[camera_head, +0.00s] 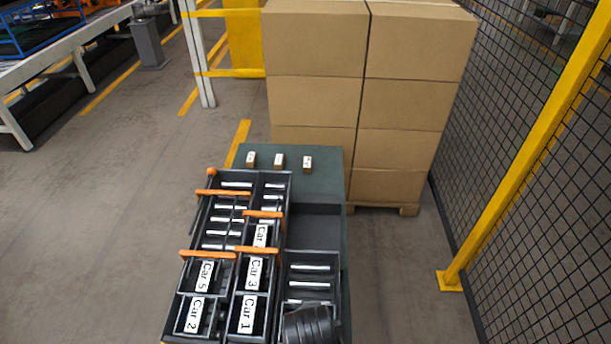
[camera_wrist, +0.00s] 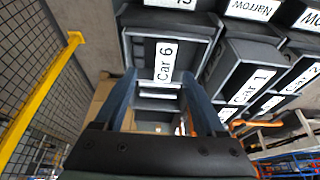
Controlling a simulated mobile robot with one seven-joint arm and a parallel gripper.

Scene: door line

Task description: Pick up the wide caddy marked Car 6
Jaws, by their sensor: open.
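The caddy marked Car 6 (camera_wrist: 191,51) is a dark open box with a white label, upper middle in the wrist view. My gripper (camera_wrist: 160,88) is open, its two blue-grey fingers reaching towards the caddy's near end. A pale bar (camera_wrist: 158,93) shows between the fingers; I cannot tell whether they touch anything. In the head view a dark rounded part, which seems to be my wrist, covers the bottom of the right-hand column. No Car 6 label is readable there.
Car 1 (camera_head: 247,316), Car 3 (camera_head: 254,274), Car 5 (camera_head: 205,276) and Car 2 (camera_head: 192,316) caddies stand close together to the left. Orange bars (camera_head: 222,193) cross this group. Small boxes (camera_head: 279,161) sit at the bench's far end. Cartons (camera_head: 318,100) and a mesh fence (camera_head: 535,200) stand beyond.

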